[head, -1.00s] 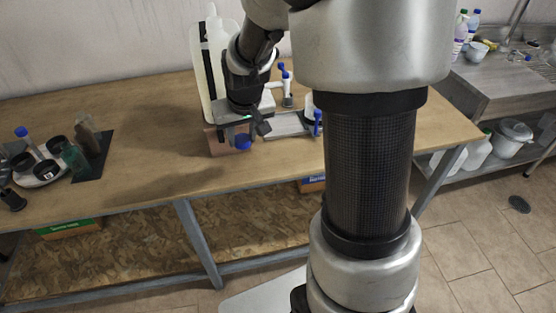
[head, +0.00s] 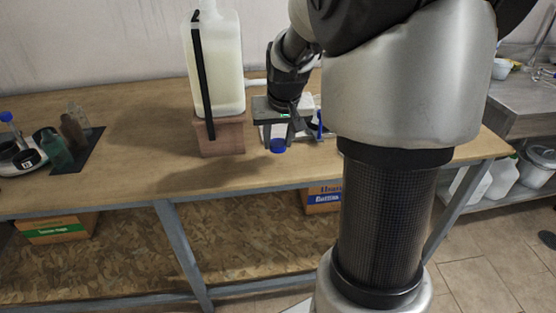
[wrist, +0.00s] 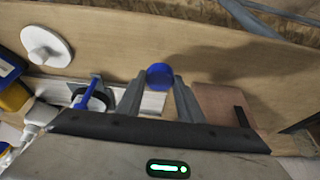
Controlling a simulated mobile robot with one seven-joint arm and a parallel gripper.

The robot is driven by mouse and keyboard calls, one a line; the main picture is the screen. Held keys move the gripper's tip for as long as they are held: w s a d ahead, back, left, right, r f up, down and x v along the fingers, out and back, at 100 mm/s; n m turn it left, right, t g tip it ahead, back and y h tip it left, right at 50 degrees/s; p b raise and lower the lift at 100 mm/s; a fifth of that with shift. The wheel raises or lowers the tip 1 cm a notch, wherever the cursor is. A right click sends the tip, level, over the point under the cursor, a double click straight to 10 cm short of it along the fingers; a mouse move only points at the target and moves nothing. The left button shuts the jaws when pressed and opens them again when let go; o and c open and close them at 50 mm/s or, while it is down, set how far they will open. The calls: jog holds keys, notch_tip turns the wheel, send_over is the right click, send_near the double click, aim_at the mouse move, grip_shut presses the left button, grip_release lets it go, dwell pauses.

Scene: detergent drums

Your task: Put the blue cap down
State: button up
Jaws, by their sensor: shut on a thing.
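The blue cap (head: 278,146) is at the tips of my gripper (head: 285,133), above the wooden bench (head: 130,165). In the wrist view the cap (wrist: 160,76) sits between the two grey fingertips (wrist: 160,82). My gripper is shut on it. The cap is to the right of the large drum on its block in the head view. The gap between the cap and the bench top is hard to judge.
Brown and green bottles stand on a dark mat (head: 85,158) at the left. A round white lid (wrist: 46,45) shows in the wrist view. The bench's front middle is clear.

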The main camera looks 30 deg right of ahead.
aim_at(279, 148)
jog(key=shift+f+b, duration=0.7)
jog(key=shift+f, duration=1.85)
jog(key=shift+f, duration=0.2)
jog(key=o, duration=1)
jog(key=shift+r, duration=0.1)
jog(key=shift+r, duration=0.3)
jog(key=p+v, duration=0.3)
jog(key=v, duration=0.8)
jog(key=shift+s+r, duration=0.25)
jog(key=shift+r, duration=0.05)
